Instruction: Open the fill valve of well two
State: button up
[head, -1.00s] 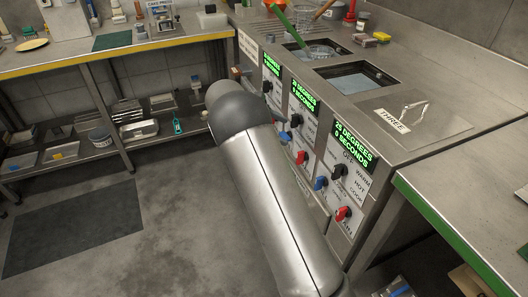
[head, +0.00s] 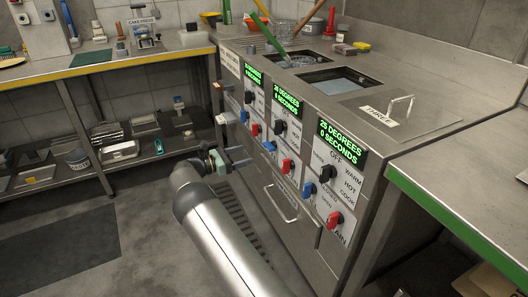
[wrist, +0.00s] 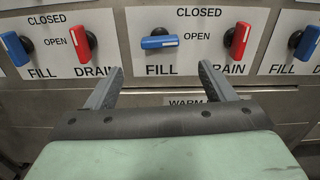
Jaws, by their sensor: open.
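The middle control panel carries the blue fill handle of well two (wrist: 160,42). It lies horizontal, its white mark toward the OPEN label on its right; it also shows in the head view (head: 269,147). The red drain handle (wrist: 238,40) beside it stands upright, toward CLOSED. My gripper (wrist: 160,72) is open and empty. Its fingers are apart, below and in front of the middle panel, on either side of the blue handle's column, touching no handle that I can see. In the head view my gripper (head: 238,158) is low in front of the panels.
The neighbouring panels have a blue fill handle (wrist: 14,48) and red drain handle (wrist: 82,42) on the left, and another blue fill handle (wrist: 308,42) on the right. A drawer handle (head: 280,204) sticks out below. A green-edged counter (head: 460,215) stands at the right.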

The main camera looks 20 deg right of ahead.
aim_at(266, 148)
jog(key=d+b, duration=0.1)
jog(key=d, duration=0.8)
jog(key=shift+w+d+b, duration=0.15)
jog(key=shift+d+b, duration=0.1)
jog(key=shift+b, duration=0.05)
